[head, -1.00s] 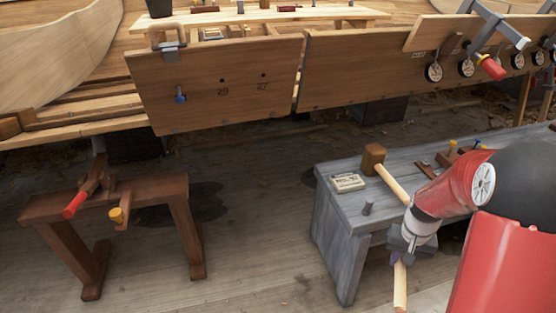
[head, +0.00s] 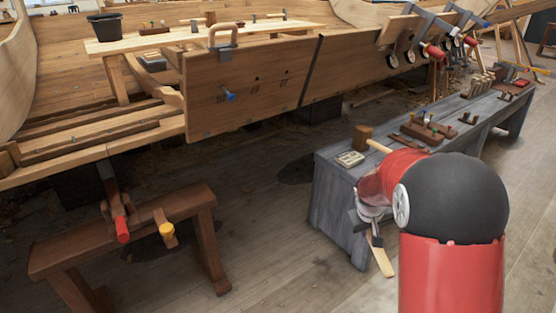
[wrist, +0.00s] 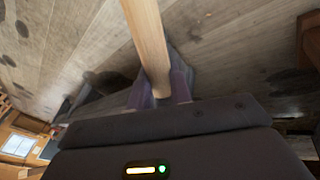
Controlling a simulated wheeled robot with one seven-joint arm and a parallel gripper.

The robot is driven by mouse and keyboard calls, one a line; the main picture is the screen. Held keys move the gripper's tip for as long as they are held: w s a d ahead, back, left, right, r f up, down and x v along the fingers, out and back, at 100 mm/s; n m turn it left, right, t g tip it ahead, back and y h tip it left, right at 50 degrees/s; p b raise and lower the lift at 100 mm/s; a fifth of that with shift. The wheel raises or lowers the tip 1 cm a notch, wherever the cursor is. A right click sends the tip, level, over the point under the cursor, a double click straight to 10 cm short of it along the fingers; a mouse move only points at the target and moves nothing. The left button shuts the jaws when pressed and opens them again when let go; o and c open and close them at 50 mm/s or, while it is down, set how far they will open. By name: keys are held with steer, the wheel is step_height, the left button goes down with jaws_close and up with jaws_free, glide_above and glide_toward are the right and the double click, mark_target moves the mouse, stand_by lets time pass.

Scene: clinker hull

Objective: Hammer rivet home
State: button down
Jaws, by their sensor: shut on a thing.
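A blue-headed rivet (head: 229,97) sticks out of the face of the wooden hull plank (head: 200,75), below a clamp. My gripper (head: 372,222) is low at the near left end of the grey bench, well to the right of the plank and apart from it. It is shut on a pale wooden handle (head: 381,261), which hangs down below it. In the wrist view, the purple fingers (wrist: 160,90) close around this handle (wrist: 148,40), which runs out of the top of the picture. I cannot make out a head on the held tool.
A wooden mallet (head: 362,137) lies on the grey bench (head: 335,180), beside a small card (head: 350,159). A brown trestle (head: 130,235) with red and yellow handled tools stands left. Bare floor (head: 255,235) lies between trestle and bench.

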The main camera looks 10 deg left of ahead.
steer(key=w+a+r+n+t+y+b, duration=0.3)
steer(key=a+r+n+t+y, duration=0.25)
steer(key=a+r, duration=0.2)
steer(key=w+a+r+n+t+y+b, duration=0.2)
steer(key=a+r+n+t+y+b, duration=0.1)
steer(key=a+r+n+t+y, duration=0.4)
steer(key=s+a+r+n+g+y, duration=0.1)
steer(key=s+a+r+y, duration=0.2)
steer(key=a+r, duration=0.2)
steer(key=s+a+r+n+g+y, duration=0.2)
steer(key=s+a+r+y, duration=0.1)
steer(key=a, duration=0.5)
step_height(320, 180, up, 3)
steer(key=shift+f+y, duration=0.1)
steer(key=shift+y, duration=0.55)
steer(key=shift+a+g, duration=0.1)
steer(key=shift+g, duration=0.15)
